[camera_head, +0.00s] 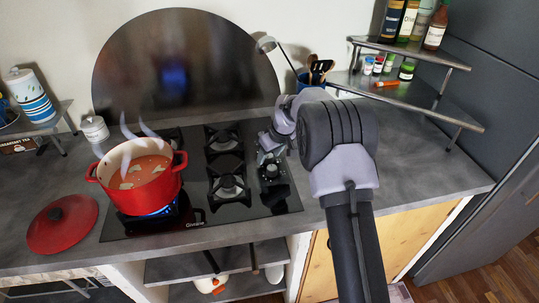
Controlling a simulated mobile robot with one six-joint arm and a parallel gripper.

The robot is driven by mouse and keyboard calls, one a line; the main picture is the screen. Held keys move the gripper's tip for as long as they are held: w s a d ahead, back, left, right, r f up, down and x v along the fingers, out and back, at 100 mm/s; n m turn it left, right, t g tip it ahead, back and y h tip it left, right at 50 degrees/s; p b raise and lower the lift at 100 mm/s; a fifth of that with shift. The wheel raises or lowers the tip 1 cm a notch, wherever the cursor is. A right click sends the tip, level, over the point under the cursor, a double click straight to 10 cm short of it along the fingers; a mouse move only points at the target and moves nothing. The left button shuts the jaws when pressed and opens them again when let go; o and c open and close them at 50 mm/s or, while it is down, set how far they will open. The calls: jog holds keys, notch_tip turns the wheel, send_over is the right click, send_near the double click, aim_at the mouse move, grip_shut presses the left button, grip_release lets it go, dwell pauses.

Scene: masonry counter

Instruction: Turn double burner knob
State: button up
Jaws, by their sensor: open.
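The black gas cooktop (240,212) is set into the grey counter, with grated burners in its left and middle parts. A dark round fitting (271,172) stands on its right part; it is too small to tell whether it is the double burner knob. My gripper (266,155) is open just above and behind this fitting, with its fingers toward the cooktop. I cannot tell whether they touch anything. My arm hides the counter to the right of the cooktop.
A red pot (138,183) of steaming soup stands over a blue flame at the front left. Its red lid (62,226) lies on the counter at left. A utensil holder (312,78) and a bottle shelf (425,108) stand behind at right.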

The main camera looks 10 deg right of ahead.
jog(key=p+v, duration=0.4)
jog(key=v, duration=1.3)
jog(key=shift+s+r, duration=0.15)
jog(key=shift+d, duration=0.1)
jog(key=s+a+r+m+t+b, duration=0.1)
jog(key=s+a+r+m+b, duration=0.3)
jog(key=s, duration=0.6)
jog(key=s+a+r+m+p, duration=0.1)
jog(key=s+r, duration=0.4)
jog(key=s, duration=0.6)
jog(key=s+a+f+m+b, duration=0.1)
jog(key=s+f+m, duration=0.1)
jog(key=s, duration=0.6)
jog(key=s+a+f+m+b, duration=0.1)
jog(key=s+f+m, duration=0.1)
jog(key=s, duration=0.6)
jog(key=shift+f+t, duration=0.4)
jog(key=shift+f, duration=0.05)
